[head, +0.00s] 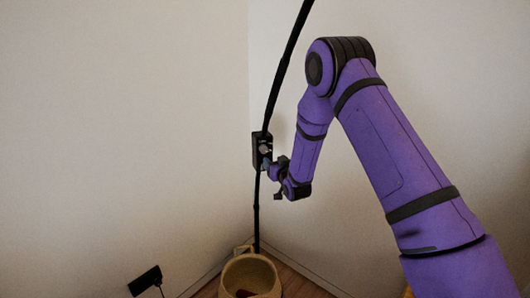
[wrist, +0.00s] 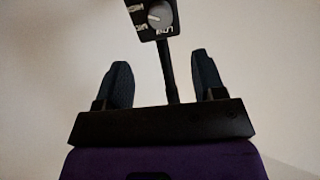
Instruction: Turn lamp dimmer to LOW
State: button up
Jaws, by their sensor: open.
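The lamp dimmer is a black box (head: 256,150) on the lamp's dark curved pole (head: 285,68) in the head view. In the wrist view the box (wrist: 145,30) is at the top edge, partly cut off, with a round grey knob (wrist: 160,16). I cannot tell where the knob points. My gripper (wrist: 161,58) is open and empty, its two dark fingers apart, with the pole showing between them. In the head view my gripper (head: 271,165) is close to the box, at its lower right; contact is not clear.
A beige round basket (head: 231,275) with something red inside stands on the wooden floor by the pole's foot. A small black object (head: 145,281) with a cord is at the lower left. Plain walls meet in a corner behind the pole. The space left of the pole is clear.

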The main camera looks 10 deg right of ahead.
aim_at(265, 151)
jog(key=w, duration=0.3)
jog(key=w+a, duration=0.1)
jog(key=w, duration=0.6)
jog(key=shift+w+a+f, duration=0.15)
jog(key=shift+w+f, duration=0.05)
jog(key=shift+w, duration=0.2)
jog(key=shift+c, duration=0.4)
jog(key=c, duration=0.8)
jog(key=shift+c, duration=0.2)
